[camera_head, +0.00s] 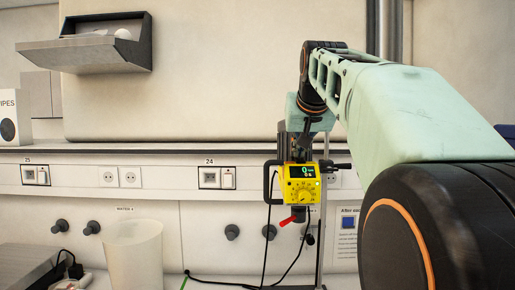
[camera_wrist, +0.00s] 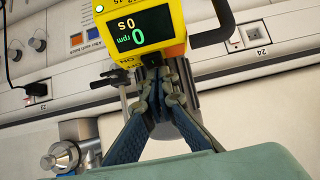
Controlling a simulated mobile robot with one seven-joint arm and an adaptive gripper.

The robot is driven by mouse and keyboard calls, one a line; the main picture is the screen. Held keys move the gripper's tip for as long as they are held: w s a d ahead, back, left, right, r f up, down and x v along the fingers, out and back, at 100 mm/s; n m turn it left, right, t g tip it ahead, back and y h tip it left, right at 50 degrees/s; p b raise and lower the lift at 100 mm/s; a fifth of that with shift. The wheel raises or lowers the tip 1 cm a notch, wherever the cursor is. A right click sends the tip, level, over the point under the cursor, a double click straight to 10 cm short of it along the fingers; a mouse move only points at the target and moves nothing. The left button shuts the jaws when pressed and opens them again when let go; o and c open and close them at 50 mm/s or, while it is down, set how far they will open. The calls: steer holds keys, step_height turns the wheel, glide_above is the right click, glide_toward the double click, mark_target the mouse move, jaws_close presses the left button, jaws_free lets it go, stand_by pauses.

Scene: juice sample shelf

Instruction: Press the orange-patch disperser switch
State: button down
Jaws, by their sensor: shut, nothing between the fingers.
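The disperser is a yellow control unit (camera_head: 301,184) on a stand, with a dial and a lit display. It also shows in the wrist view (camera_wrist: 110,12), upside down, reading 0 rpm and 0 s. In the head view my gripper (camera_head: 296,147) is just above the unit. An orange patch (camera_wrist: 77,39) shows on a wall label.
A clear beaker (camera_head: 133,255) stands left of the disperser. A red lever (camera_head: 286,221) and black cables hang below the unit. Wall sockets (camera_head: 120,177) and black knobs (camera_head: 93,228) line the back panel. An open grey wall box (camera_head: 82,55) is at upper left.

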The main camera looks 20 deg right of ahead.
steer(key=shift+w+g+p, duration=0.1)
steer(key=shift+g+p, duration=0.4)
steer(key=shift+p, duration=1.15)
steer(key=shift+f+p, duration=0.1)
steer(key=shift+p, duration=0.25)
steer(key=shift+w+f, duration=0.1)
steer(key=shift+f, duration=0.25)
steer(key=shift+w+r, duration=0.1)
steer(key=shift+w+d+r, duration=0.1)
steer(key=shift+w, duration=0.05)
steer(key=shift+w+d+p, duration=0.2)
steer(key=shift+w+p, duration=0.4)
steer(key=shift+r, duration=0.1)
